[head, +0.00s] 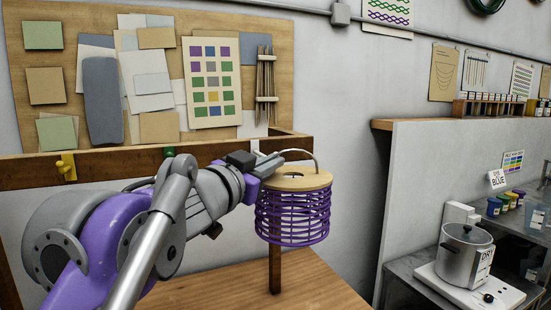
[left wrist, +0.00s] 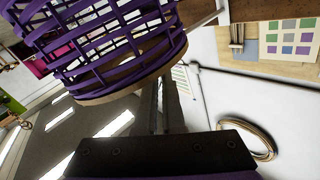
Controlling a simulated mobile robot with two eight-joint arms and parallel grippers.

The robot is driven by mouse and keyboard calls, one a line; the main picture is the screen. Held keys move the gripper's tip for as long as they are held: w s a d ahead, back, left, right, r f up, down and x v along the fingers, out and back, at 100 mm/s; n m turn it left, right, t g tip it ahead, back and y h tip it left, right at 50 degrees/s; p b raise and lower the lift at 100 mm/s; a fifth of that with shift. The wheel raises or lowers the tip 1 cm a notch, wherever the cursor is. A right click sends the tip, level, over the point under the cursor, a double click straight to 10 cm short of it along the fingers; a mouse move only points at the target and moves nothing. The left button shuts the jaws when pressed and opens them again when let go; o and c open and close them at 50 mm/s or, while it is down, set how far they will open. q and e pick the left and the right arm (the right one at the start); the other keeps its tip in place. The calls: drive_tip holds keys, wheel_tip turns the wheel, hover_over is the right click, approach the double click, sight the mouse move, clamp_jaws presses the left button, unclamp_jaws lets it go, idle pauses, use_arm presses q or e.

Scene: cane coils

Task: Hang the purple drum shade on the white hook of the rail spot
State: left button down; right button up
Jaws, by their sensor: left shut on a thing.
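The purple drum shade (head: 292,215) has open purple bands and a pale wooden top disc (head: 297,178). It hangs upright in the air from my left gripper (head: 262,168), which is shut on it near the disc. A pale curved loop (head: 305,153) rises above the disc. In the left wrist view the shade (left wrist: 95,40) fills the upper left, and my fingers (left wrist: 165,105) reach its wooden rim. The white hook (head: 256,146) shows just behind my gripper, mostly hidden. A white bar (left wrist: 206,19) shows by the rail in the wrist view. The right gripper is out of view.
The wooden rail (head: 110,170) carries a yellow hook (head: 66,167) and a green hook (head: 169,152), under a pinboard (head: 160,20). A wooden table (head: 310,285) with a post (head: 275,270) lies below.

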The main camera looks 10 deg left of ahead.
use_arm(q)
drive_tip(key=shift+a, duration=0.15)
drive_tip(key=shift+w+a, duration=0.25)
drive_tip(key=shift+w, duration=0.05)
drive_tip(key=shift+w+a+f, duration=0.35)
drive_tip(key=shift+w+a, duration=0.8)
drive_tip(key=shift+w, duration=0.55)
drive_tip(key=shift+w+a+f, duration=0.4)
drive_tip(key=shift+w+a, duration=0.75)
drive_tip(key=shift+w, duration=0.55)
drive_tip(key=shift+w+a+f, duration=0.35)
drive_tip(key=shift+w+a, duration=0.8)
drive_tip(key=shift+w, duration=0.55)
drive_tip(key=shift+w+f, duration=0.15)
drive_tip(key=shift+f, duration=0.3)
drive_tip(key=c, duration=0.9)
unclamp_jaws()
drive_tip(key=shift+c, duration=0.2)
